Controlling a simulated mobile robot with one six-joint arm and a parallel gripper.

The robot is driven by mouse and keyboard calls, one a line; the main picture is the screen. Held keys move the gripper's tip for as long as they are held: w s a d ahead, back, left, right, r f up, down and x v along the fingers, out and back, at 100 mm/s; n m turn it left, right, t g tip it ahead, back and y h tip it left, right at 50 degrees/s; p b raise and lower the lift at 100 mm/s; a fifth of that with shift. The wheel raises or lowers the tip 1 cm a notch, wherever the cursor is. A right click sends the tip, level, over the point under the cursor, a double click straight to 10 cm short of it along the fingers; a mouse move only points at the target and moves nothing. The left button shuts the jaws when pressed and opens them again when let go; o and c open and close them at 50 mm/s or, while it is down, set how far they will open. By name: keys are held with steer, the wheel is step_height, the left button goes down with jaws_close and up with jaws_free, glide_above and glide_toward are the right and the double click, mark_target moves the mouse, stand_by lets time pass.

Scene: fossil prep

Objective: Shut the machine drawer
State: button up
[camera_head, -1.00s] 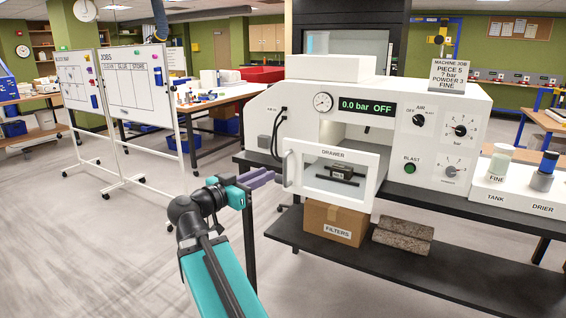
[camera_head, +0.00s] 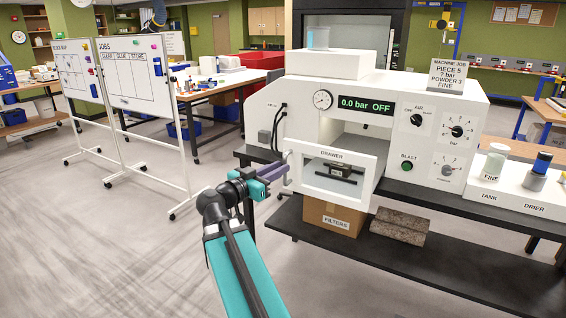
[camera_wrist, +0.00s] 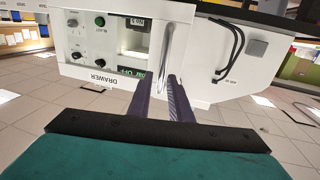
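The machine drawer (camera_head: 312,183) has a white front with a window, and it stands out from the machine's face. A dark piece (camera_head: 337,168) shows through the window. The upright metal handle is on the drawer front's left side; in the wrist view the handle (camera_wrist: 165,58) lies ahead of and between my fingertips. My gripper (camera_head: 284,168) is at the handle's left side in the head view. Its two purple fingers (camera_wrist: 158,84) are apart, with a gap between them. Whether they touch the handle cannot be told.
The white machine (camera_head: 270,110) sits on a black bench, with a FILTERS box (camera_head: 335,218) and grey blocks (camera_head: 400,226) on the shelf below. Whiteboards (camera_head: 135,75) stand at left. The floor (camera_head: 120,260) at front left is clear.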

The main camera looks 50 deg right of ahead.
mark_target(285, 185)
steer(key=shift+w+d+p, duration=0.1)
steer(key=shift+d+p, duration=0.35)
steer(key=shift+d, duration=1.5)
